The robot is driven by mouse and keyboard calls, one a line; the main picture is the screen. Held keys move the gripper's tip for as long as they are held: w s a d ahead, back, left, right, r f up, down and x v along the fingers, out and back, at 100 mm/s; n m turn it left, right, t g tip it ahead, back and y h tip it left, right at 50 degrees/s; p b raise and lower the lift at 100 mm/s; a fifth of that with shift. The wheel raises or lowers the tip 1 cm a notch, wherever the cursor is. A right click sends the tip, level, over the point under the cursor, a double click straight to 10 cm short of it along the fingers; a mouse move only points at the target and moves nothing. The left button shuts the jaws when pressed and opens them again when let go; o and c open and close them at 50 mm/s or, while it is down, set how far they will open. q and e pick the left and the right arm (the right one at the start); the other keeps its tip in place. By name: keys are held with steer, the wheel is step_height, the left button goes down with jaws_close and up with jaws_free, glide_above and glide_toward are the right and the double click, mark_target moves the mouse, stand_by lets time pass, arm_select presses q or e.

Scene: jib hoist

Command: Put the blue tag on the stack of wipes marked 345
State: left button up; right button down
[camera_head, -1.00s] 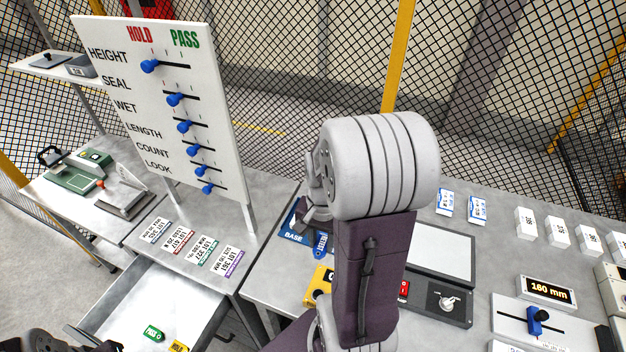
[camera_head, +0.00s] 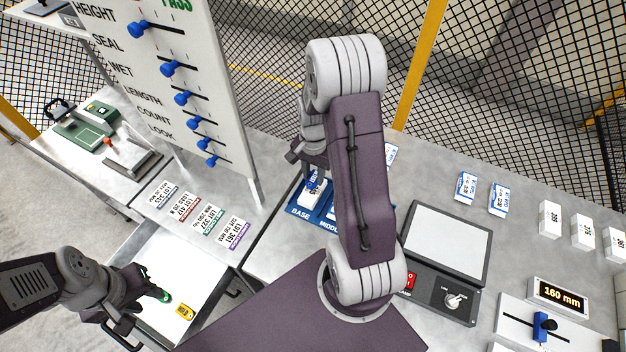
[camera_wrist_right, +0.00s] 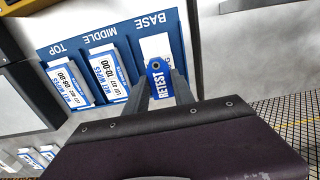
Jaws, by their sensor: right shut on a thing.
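My right gripper (camera_head: 312,172) is shut on the blue tag (camera_head: 313,183), above the BASE end of a blue board. In the right wrist view the blue tag (camera_wrist_right: 158,80) reads RETEST and hangs between the fingers; a white item (camera_wrist_right: 152,47) lies behind it at BASE. Contact between them cannot be told. White stacks (camera_head: 550,218) with small printed numbers stand at the right; I cannot clearly read 345 on one. A card (camera_head: 166,195) at the left seems to read LOT 345. My left gripper (camera_head: 150,290) is over the drawer beside a green tag (camera_head: 164,297); its opening is unclear.
The blue board (camera_wrist_right: 75,48) holds wet wipes packs at MIDDLE (camera_wrist_right: 108,75) and TOP (camera_wrist_right: 70,85). A yellow tag (camera_head: 185,311) lies in the open drawer (camera_head: 205,277). The HOLD/PASS slider panel (camera_head: 215,90) stands at the left. A scale (camera_head: 445,243) and length gauge (camera_head: 545,325) are at the right.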

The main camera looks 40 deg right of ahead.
mark_target(313, 179)
steer(key=shift+s+a, duration=0.15)
steer(key=shift+a, duration=0.1)
step_height(313, 179, down, 4)
steer(key=shift+d+r+p, duration=0.1)
steer(key=shift+d+p, duration=0.05)
steer(key=shift+p, duration=0.15)
steer(key=shift+w+f, duration=0.2)
steer(key=shift+w, duration=0.05)
steer(key=shift+s, duration=0.2)
steer(key=c, duration=1.4)
jaws_free()
steer(key=o, duration=0.3)
steer(key=shift+w+f, duration=0.1)
steer(key=shift+o, duration=0.2)
